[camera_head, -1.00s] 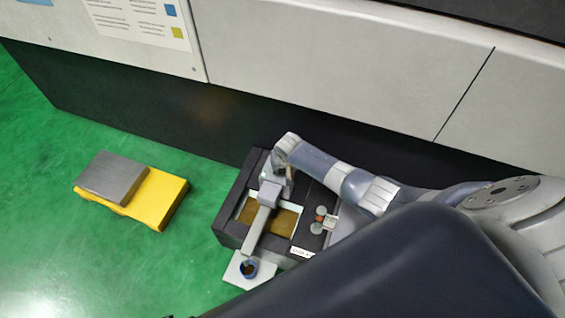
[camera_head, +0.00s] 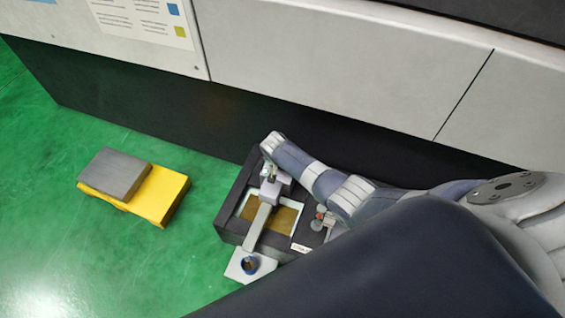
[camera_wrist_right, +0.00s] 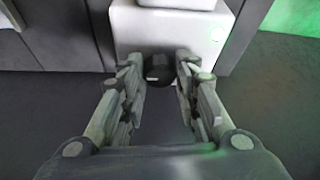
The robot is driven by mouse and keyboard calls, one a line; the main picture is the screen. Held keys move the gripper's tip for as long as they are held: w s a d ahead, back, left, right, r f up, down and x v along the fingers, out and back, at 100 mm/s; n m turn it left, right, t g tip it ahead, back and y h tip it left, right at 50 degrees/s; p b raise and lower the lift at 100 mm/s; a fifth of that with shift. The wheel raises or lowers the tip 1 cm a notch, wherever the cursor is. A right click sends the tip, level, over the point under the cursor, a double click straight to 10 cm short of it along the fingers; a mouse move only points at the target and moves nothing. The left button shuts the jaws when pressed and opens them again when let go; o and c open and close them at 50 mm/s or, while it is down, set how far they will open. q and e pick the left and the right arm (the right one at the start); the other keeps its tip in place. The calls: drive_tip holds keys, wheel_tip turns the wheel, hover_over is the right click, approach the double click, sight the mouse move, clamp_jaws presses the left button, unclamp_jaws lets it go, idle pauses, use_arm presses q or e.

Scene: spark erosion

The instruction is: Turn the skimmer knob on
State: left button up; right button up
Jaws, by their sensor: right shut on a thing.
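The skimmer sits on a dark tank (camera_head: 232,203) on the floor; its grey arm (camera_head: 257,233) reaches across the opening to a blue-rimmed cup. In the right wrist view, the white skimmer housing (camera_wrist_right: 130,30) carries a round black knob (camera_wrist_right: 158,69) with a pale mark on its lower part. My right gripper (camera_wrist_right: 160,72) is shut on this knob, one finger on each side. In the head view, my right gripper (camera_head: 269,173) is at the housing's far side, small and partly hidden, and the knob cannot be made out. My left gripper is out of view.
Brownish liquid (camera_head: 284,220) shows in the tank. Small gauge-like fittings (camera_head: 322,215) stand on its right, close under my right arm. A white and black machine wall (camera_head: 330,62) runs behind. A yellow block (camera_head: 163,194) with a grey slab (camera_head: 114,174) lies left on open green floor.

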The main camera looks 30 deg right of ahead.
drive_tip(key=o, duration=1.1)
drive_tip(key=shift+c, duration=0.2)
drive_tip(key=shift+r, duration=0.1)
drive_tip(key=v, duration=1.1)
drive_tip(key=shift+r, duration=0.35)
drive_tip(key=shift+s+a, duration=0.1)
